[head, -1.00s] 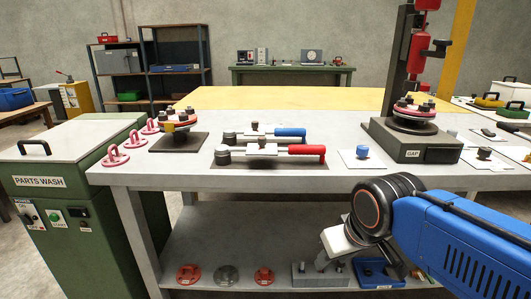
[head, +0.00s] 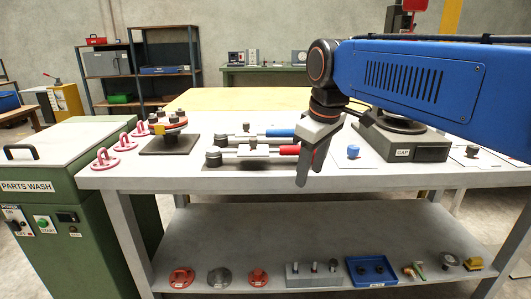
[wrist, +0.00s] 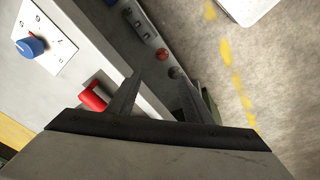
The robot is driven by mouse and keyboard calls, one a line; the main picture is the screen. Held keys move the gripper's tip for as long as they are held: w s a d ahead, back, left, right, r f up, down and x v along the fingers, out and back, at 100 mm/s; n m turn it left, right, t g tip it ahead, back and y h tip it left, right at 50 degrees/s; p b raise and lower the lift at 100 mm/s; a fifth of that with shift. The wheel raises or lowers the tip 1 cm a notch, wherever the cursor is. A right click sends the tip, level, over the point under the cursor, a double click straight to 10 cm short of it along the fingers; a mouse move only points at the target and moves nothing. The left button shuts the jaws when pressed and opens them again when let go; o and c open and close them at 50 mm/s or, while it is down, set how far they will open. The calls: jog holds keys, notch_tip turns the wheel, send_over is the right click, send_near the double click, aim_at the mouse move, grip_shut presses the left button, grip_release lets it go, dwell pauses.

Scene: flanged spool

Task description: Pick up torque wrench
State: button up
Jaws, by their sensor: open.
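Two torque wrenches lie side by side on the workbench. The nearer one, a red-handled torque wrench (head: 287,150), has a dark head at its left end; the end of its handle is hidden behind my gripper. The farther one is a blue-handled torque wrench (head: 279,133). My gripper (head: 309,172) is open and empty, pointing down near the bench's front edge, by the red handle's right end. In the wrist view, the red handle (wrist: 93,97) shows just left of my open fingers (wrist: 160,82), apart from them.
A blue knob (head: 353,151) stands on a white card to the right. A grey base labelled GAP (head: 405,148) is behind my arm. The lower shelf (head: 230,235) holds several parts.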

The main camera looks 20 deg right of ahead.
jog(key=w+r+n+g, duration=0.1)
jog(key=w+r+n, duration=0.3)
jog(key=w+r, duration=0.5)
jog(key=n+g, duration=0.2)
jog(key=n, duration=0.3)
send_near(288, 146)
notch_tip(288, 146, down, 9)
jog(key=shift+f, duration=0.1)
grip_shut()
